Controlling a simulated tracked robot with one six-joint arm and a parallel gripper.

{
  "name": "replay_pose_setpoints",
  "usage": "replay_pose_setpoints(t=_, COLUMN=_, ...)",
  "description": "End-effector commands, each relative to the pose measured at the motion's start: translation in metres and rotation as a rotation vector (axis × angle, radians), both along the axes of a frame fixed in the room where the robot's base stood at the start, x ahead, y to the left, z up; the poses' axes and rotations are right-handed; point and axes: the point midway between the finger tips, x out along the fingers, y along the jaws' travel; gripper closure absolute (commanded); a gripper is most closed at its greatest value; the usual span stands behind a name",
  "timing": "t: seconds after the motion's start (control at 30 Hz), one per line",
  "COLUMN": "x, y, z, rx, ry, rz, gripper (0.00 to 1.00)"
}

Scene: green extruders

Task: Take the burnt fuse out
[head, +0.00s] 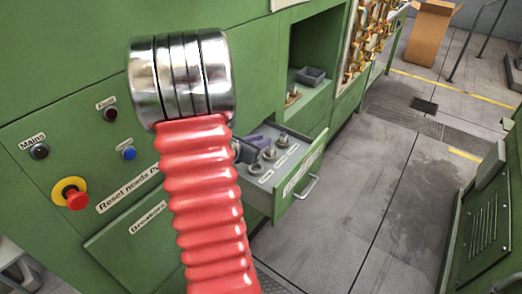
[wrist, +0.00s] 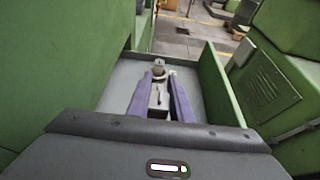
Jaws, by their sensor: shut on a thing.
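The green drawer (head: 314,160) is pulled out from the machine, and fuses stand upright on its grey panel. Two fuses show clearly in the head view: a near one (head: 270,153) and a farther one (head: 283,140). My gripper (wrist: 160,80) has two purple fingers reaching into the drawer in the wrist view. They are shut on a fuse (wrist: 158,72) with a pale top. I cannot tell whether it is burnt, or whether it is still seated. In the head view my gripper is mostly hidden behind my red ribbed arm.
The machine front carries a red stop button (head: 76,199) and a blue button (head: 128,153). An alcove with a grey box (head: 311,75) sits above.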

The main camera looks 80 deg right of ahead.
Motion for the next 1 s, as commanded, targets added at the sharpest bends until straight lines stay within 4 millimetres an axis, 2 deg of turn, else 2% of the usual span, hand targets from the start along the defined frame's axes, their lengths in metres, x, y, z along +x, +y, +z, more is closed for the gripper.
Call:
replay_pose_setpoints(t=0.1, x=0.000, y=0.000, z=0.019, rx=-0.004, ry=-0.003, rz=-0.001, gripper=1.00)
replay_pose_setpoints(t=0.3, x=0.001, y=0.002, z=0.044, rx=-0.002, ry=-0.002, rz=0.001, gripper=1.00)
replay_pose_setpoints(t=1.0, x=0.053, y=0.120, z=0.041, rx=0.001, ry=-0.001, rz=0.005, gripper=1.00)
